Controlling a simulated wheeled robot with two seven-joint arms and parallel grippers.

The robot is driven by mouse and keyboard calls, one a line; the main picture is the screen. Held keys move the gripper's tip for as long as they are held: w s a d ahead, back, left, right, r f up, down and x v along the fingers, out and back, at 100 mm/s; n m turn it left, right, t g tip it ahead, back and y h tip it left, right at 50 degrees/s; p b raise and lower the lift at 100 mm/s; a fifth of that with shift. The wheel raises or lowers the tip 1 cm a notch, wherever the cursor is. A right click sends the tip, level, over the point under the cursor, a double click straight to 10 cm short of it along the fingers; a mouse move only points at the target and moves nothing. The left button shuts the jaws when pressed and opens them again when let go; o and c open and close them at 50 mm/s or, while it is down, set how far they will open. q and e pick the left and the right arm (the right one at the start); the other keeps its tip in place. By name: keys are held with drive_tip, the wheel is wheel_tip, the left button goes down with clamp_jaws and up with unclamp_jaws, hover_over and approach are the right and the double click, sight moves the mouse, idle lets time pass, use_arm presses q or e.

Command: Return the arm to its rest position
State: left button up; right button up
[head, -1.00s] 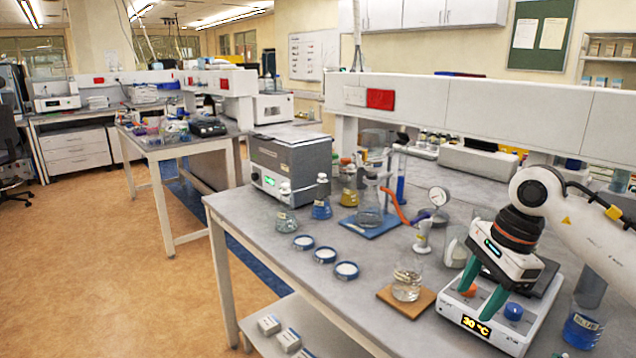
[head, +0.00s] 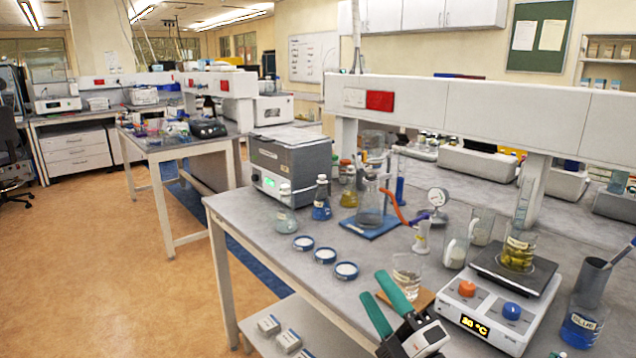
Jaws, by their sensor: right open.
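My right gripper (head: 374,286) is at the front edge of the bench, low in the head view. Its two green fingers are apart with nothing between them, and they point up and to the left. The rest of the right arm is below the picture. The hot plate (head: 478,334) stands to the right of the gripper, clear of it. It has an orange knob (head: 467,289), a blue knob (head: 512,310) and a lit display reading about 30 °C. A beaker of yellow liquid (head: 517,255) stands on its dark top. My left gripper is not in view.
A flask of blue liquid (head: 581,325) stands right of the hot plate. Several white-filled dishes (head: 346,270) lie to the left. The floor beyond the bench's left end is clear.

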drive_tip(key=s+d+f+m+g+h, duration=0.3)
drive_tip(key=f+m+h, duration=0.15)
drive_tip(key=f, duration=0.25)
drive_tip(key=s+d+f+m+g+h, duration=0.2)
drive_tip(key=s+d+f+m+h, duration=0.15)
drive_tip(key=f+m, duration=0.3)
drive_tip(key=s+d+f+m+g+h, duration=0.2)
drive_tip(key=d+f+m+g+h, duration=0.1)
drive_tip(key=f+m, duration=0.3)
drive_tip(key=s+d+f+m+g, duration=0.1)
drive_tip(key=s+f+m+g, duration=0.1)
drive_tip(key=s+f+g, duration=0.5)
drive_tip(key=s+f+m+g, duration=0.15)
drive_tip(key=s+f, duration=0.25)
drive_tip(key=s, duration=0.7)
wheel_tip(320, 180, down, 24)
drive_tip(key=g, duration=0.1)
drive_tip(key=s+d+f+g, duration=0.1)
drive_tip(key=s+d+f, duration=0.2)
drive_tip(key=s+f, duration=1.4)
drive_tip(key=shift+s+d+f, duration=0.15)
drive_tip(key=shift+s+f, duration=0.1)
drive_tip(key=shift+f, duration=0.3)
drive_tip(key=shift+g, duration=0.25)
drive_tip(key=shift+c, duration=0.4)
